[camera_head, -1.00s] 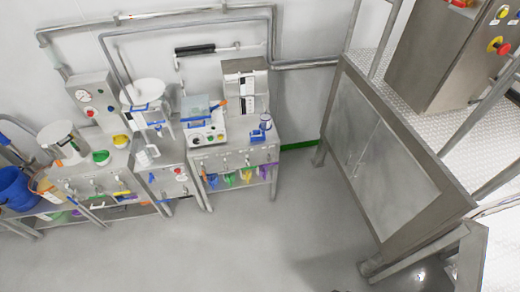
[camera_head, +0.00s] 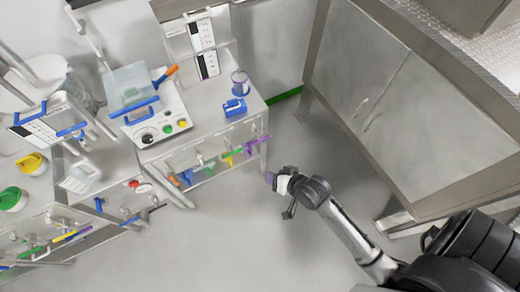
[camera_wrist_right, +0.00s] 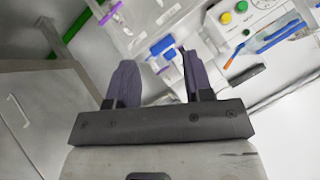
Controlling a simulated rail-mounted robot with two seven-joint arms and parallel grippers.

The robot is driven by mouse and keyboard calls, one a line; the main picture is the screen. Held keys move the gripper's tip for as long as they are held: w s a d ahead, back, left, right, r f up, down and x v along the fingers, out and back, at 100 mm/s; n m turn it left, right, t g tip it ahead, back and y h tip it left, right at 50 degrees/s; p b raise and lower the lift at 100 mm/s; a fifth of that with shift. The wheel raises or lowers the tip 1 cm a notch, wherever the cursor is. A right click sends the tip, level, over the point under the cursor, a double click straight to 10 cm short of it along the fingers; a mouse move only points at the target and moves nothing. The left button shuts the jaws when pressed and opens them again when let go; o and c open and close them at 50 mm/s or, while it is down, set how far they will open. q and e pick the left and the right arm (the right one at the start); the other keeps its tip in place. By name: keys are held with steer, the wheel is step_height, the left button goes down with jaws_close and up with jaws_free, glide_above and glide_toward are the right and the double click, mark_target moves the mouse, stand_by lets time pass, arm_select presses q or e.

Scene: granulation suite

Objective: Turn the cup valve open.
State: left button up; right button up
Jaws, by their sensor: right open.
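My right gripper (camera_head: 271,179) is in the head view, over the floor just in front of the bench's right end. In the right wrist view its dark fingers (camera_wrist_right: 157,58) are apart with nothing held. A small clear cup with a purple-blue rim (camera_head: 240,80) stands at the right of the bench top. A blue block-like fitting (camera_head: 235,107) is right in front of it and also shows between the fingers in the wrist view (camera_wrist_right: 163,46), beyond the tips. I cannot tell which part is the valve or how it is turned. My left gripper is not in view.
A white control box (camera_head: 160,126) with a clear blue-handled container (camera_head: 133,88) stands left of the cup. Coloured handles, including a purple one (camera_head: 257,142), stick out from the bench front. A steel cabinet (camera_head: 400,100) stands at the right. The floor in front is clear.

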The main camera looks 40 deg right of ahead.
steer(key=w+d+f+m+t+h+b, duration=0.1)
steer(key=w+d+f+m+t+b, duration=0.2)
steer(key=f+b, duration=0.45)
steer(key=w+d+f+m+t+b, duration=0.1)
steer(key=w+d+f+m+b, duration=0.2)
steer(key=f+b, duration=0.5)
steer(key=m+t+h+b, duration=0.4)
steer(key=m+b, duration=0.4)
steer(key=b, duration=0.6)
glide_toward(260, 140)
steer(key=shift+w+d+f+b, duration=0.1)
steer(key=shift+w+d+b, duration=0.25)
steer(key=shift+w+b, duration=1)
steer(key=shift+w+d+f+b, duration=0.1)
steer(key=shift+w+d+b, duration=0.45)
steer(key=shift+w, duration=1.35)
steer(key=shift+w+d+f+b, duration=0.2)
steer(key=shift+w+b, duration=1)
steer(key=shift+w, duration=0.45)
jaws_close()
steer(key=shift+r, duration=0.1)
